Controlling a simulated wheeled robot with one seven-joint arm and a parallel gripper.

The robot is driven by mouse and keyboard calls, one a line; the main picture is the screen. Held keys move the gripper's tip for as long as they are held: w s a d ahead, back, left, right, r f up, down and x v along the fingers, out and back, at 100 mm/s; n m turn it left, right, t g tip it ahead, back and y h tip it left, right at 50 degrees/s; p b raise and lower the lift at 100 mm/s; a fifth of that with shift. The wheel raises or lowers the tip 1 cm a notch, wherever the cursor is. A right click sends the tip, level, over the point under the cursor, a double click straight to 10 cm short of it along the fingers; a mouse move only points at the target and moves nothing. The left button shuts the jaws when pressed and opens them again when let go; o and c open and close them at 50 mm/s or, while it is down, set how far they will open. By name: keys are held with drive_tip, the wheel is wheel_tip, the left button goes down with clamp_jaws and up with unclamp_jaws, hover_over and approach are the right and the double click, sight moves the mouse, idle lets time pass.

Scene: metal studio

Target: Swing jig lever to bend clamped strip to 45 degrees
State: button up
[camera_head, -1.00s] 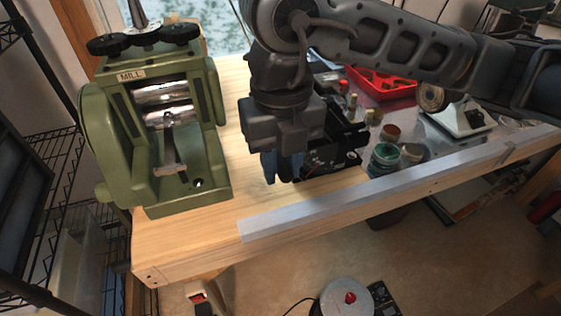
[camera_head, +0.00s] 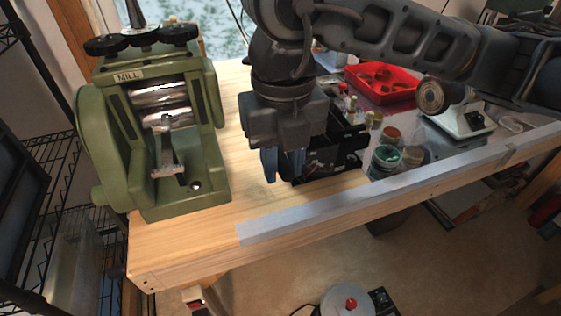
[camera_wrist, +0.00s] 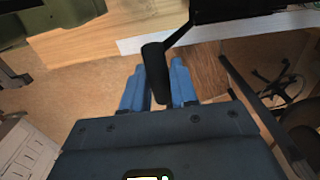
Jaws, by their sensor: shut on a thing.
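My gripper (camera_head: 282,172) points down over the wooden bench in the head view, just left of a black jig (camera_head: 335,162). In the wrist view its blue fingers (camera_wrist: 159,82) are shut on a dark cylindrical lever handle (camera_wrist: 154,58). A thin black arm runs from the handle to the upper right, toward a black body at the top edge. In the head view the handle is hidden by my gripper and wrist. The clamped strip cannot be made out in either view, so its bend angle cannot be told.
A green rolling mill (camera_head: 150,130) stands left of my gripper. A grey metal bar (camera_head: 330,210) runs along the bench's front edge. Jars (camera_head: 386,158), a red tray (camera_head: 382,82) and a small white machine (camera_head: 462,122) are to the right. Bare wood (camera_head: 190,235) lies front left.

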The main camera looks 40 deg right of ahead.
drive_tip(key=shift+o, duration=0.4)
drive_tip(key=shift+s+d+r+b, duration=0.1)
drive_tip(key=shift+s+d+b, duration=0.1)
drive_tip(key=shift+d+b, duration=0.15)
drive_tip(key=shift+d+r+b, duration=0.15)
drive_tip(key=shift+r+b, duration=0.2)
drive_tip(key=shift+b, duration=0.8)
idle(1.5)
idle(0.3)
drive_tip(key=shift+w+a+f+b, duration=0.1)
drive_tip(key=shift+a+f+b, duration=0.05)
drive_tip(key=shift+f+b, duration=0.45)
drive_tip(key=shift+w+a+f+b, duration=0.1)
drive_tip(key=shift+f+b, duration=0.45)
drive_tip(key=shift+b, duration=0.05)
drive_tip(key=shift+a+f+b, duration=0.15)
drive_tip(key=shift+f+b, duration=0.15)
drive_tip(key=shift+b, duration=0.05)
drive_tip(key=shift+c, duration=0.2)
drive_tip(key=shift+r, duration=0.1)
